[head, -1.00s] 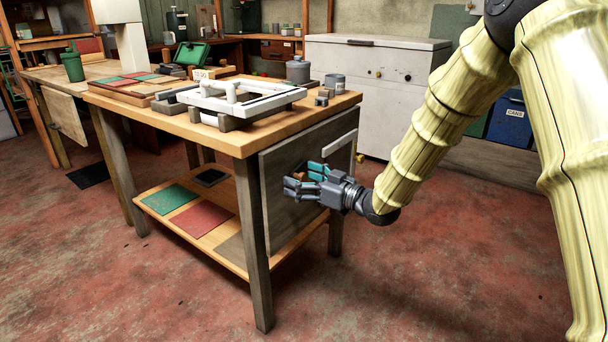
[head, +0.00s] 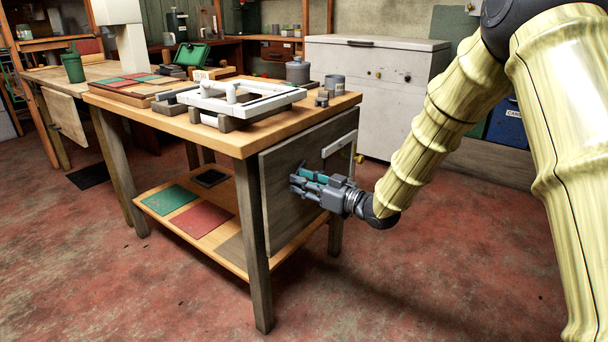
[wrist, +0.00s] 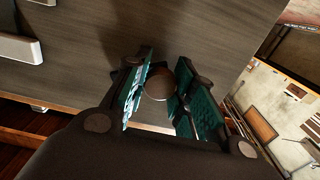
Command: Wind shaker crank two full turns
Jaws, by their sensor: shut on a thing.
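The shaker crank's round brown knob (wrist: 158,85) sits between the teal finger pads in the wrist view. My gripper (wrist: 160,95) is shut on it. In the head view my gripper (head: 308,180) is at the grey side panel (head: 285,215) of the wooden table, and its fingers hide the knob. A pale strip shows below the knob in the wrist view; I cannot tell whether it is the crank's arm. The white shaker frame (head: 250,103) lies on the tabletop.
A pale bar (head: 340,143) stands out from the panel above and right of my gripper; a metal bar (wrist: 20,48) shows in the wrist view. Table legs (head: 258,270) flank the panel. A white chest (head: 375,90) stands behind. The red floor in front is clear.

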